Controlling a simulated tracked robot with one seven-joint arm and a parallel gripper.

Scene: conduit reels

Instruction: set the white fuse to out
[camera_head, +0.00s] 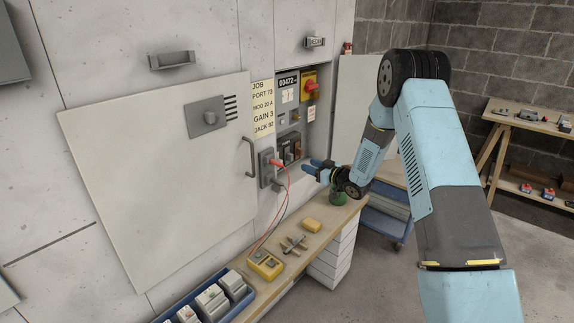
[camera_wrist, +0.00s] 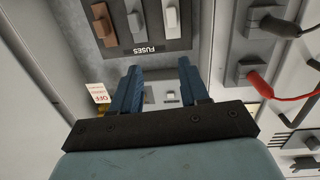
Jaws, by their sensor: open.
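In the wrist view the fuse panel (camera_wrist: 150,48), lettered FUSES upside down, sits at the top edge. It holds a brown fuse (camera_wrist: 103,25), a grey fuse (camera_wrist: 134,20) and a white fuse (camera_wrist: 171,18), whose upper ends are cut off by the frame. My gripper (camera_wrist: 160,70) is open, with its two blue fingers apart, nothing between them, and the fuses beyond their tips. In the head view my gripper (camera_head: 312,167) is just right of the cabinet's fuse area (camera_head: 288,149); single fuses there are too small to tell apart.
A red plug (camera_wrist: 258,84) and black plug (camera_wrist: 272,24) with cables are close beside the fuse panel. An open cabinet door (camera_head: 160,185) stands left. Below is a bench with a yellow meter (camera_head: 266,265) and a blue bin (camera_head: 234,285).

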